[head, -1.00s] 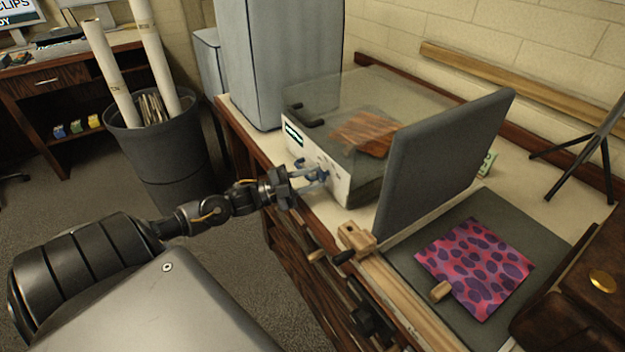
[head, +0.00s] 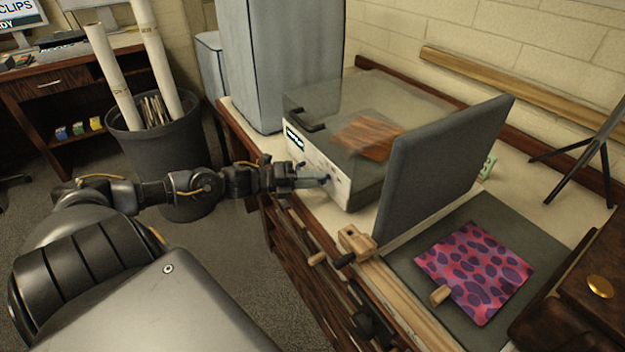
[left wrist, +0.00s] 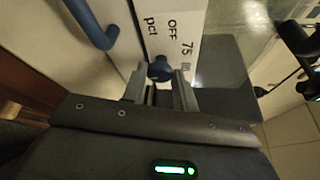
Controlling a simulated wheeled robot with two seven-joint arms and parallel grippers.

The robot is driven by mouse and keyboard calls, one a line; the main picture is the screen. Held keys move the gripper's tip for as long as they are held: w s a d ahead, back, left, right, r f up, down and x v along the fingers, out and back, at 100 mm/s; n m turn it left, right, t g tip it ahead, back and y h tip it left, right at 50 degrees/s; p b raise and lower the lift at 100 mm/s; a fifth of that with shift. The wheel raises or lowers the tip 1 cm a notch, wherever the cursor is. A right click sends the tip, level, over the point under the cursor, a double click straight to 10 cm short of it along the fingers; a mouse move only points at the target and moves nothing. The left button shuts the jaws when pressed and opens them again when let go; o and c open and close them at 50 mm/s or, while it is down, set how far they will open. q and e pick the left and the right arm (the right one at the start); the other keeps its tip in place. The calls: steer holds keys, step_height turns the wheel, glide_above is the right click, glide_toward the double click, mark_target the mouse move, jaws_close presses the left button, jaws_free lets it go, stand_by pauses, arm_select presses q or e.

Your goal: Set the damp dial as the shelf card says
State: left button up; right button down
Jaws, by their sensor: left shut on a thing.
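The damp box (head: 338,187) is a white-fronted case with a clear lid, standing on the bench. Its small blue dial (head: 326,179) is on the front face. My left gripper (head: 322,181) reaches it from the left, and its fingers are shut on the dial. In the left wrist view the blue dial (left wrist: 160,69) sits between the fingertips (left wrist: 160,84). Printed marks "OFF", "75" and "pct" show beside it; the dial's pointer cannot be made out. A small green card (head: 488,165) stands behind the dark upright panel, partly hidden and unreadable. My right gripper is out of view.
The dark upright panel (head: 440,170) stands close to the right of the box. A patterned sheet (head: 474,265) lies on a dark tray at the front right. A tall grey cabinet (head: 282,65) stands behind left. A blue handle (left wrist: 92,24) is near the fingers.

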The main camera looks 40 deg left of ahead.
arm_select(q)
steer(key=shift+m+y, duration=0.3)
steer(key=shift+m, duration=0.5)
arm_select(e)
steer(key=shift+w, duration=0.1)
arm_select(q)
steer(key=o, duration=1)
steer(key=shift+c, duration=0.2)
steer(key=shift+v, duration=0.85)
steer(key=p+v, duration=0.5)
steer(key=v, duration=0.4)
steer(key=shift+r, duration=0.25)
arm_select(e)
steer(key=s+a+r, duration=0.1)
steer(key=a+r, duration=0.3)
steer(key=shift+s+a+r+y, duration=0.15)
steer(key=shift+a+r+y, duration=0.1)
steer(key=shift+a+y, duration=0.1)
